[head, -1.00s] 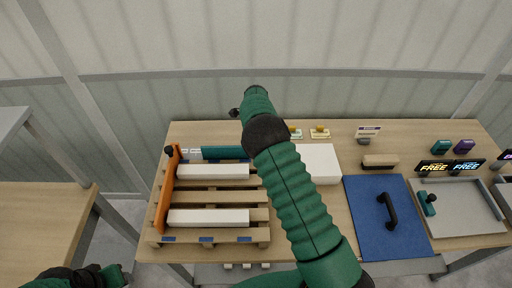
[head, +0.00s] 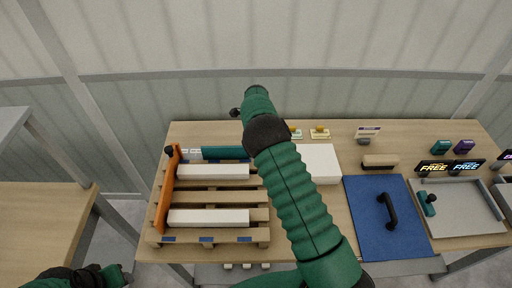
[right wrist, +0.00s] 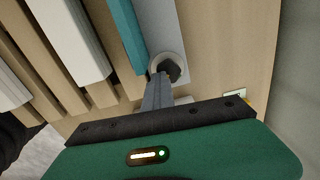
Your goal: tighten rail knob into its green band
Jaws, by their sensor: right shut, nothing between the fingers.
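In the right wrist view a small dark knob (right wrist: 173,71) sits in a pale round dial (right wrist: 158,62) on a grey plate, near the end of a teal bar. I take it for the rail knob. No green band can be made out on the dial. My right gripper (right wrist: 161,80) is shut and empty, with its fingertips right at the knob; I cannot tell whether they touch it. In the head view my right arm hides this knob and gripper. The teal bar (head: 225,153) shows left of the arm. My left gripper (head: 118,275) is at the bottom left, partly cut off.
A wooden pallet (head: 212,197) holds white bars and an orange rail (head: 167,190) with a black knob (head: 169,151). A white box (head: 320,163), a blue mat (head: 385,245) with a black handle, and a grey tray (head: 470,220) are to the right. A wall stands behind.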

